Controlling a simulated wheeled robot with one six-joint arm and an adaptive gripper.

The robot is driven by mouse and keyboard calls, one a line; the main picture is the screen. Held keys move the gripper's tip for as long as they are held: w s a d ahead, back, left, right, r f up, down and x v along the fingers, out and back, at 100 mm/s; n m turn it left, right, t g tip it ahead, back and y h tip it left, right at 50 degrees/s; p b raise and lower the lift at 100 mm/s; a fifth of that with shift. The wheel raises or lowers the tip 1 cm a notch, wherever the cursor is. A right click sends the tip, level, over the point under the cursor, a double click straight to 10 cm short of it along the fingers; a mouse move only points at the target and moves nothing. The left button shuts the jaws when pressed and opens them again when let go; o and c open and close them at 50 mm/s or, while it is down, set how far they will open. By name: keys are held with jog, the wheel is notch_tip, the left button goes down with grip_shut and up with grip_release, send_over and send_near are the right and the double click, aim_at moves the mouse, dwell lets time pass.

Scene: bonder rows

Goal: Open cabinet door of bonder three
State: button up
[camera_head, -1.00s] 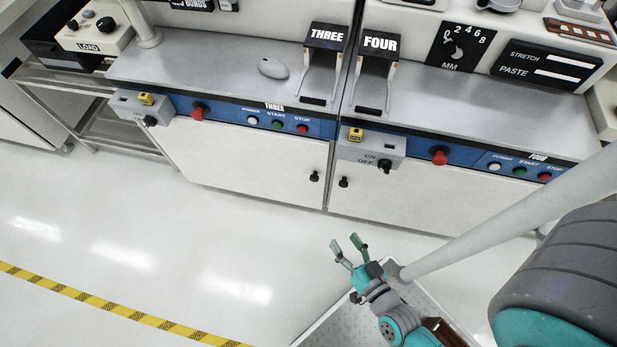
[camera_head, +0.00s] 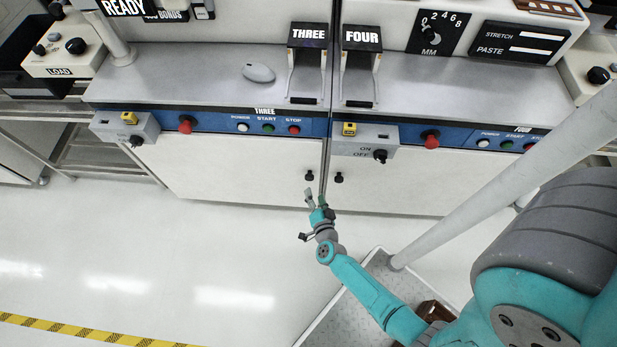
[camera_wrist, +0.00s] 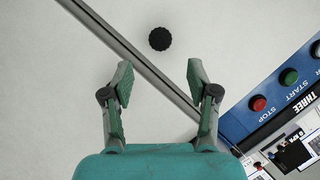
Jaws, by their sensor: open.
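The white cabinet door of bonder three (camera_head: 230,170) is closed below its blue panel. Its black round knob (camera_head: 309,177) is near the door's right edge, by the seam. My gripper (camera_head: 315,198) is just below and in front of this knob. In the wrist view my gripper (camera_wrist: 160,84) is open and empty, and the knob (camera_wrist: 160,38) is beyond the fingertips, roughly centred between them and apart from them. The seam runs diagonally behind the fingers. The bonder three panel (camera_wrist: 284,92) shows at the right.
The closed door of bonder four (camera_head: 400,184) has its own knob (camera_head: 339,177) close by on the right. Switch boxes stick out from the panels, one (camera_head: 365,140) above bonder four's knob. Open floor (camera_head: 150,250) lies to the left, with yellow-black tape (camera_head: 80,333).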

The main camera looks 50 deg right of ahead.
aim_at(310, 179)
jog(key=x, duration=0.9)
jog(key=shift+w+d, duration=0.25)
jog(key=shift+w, duration=0.05)
grip_shut()
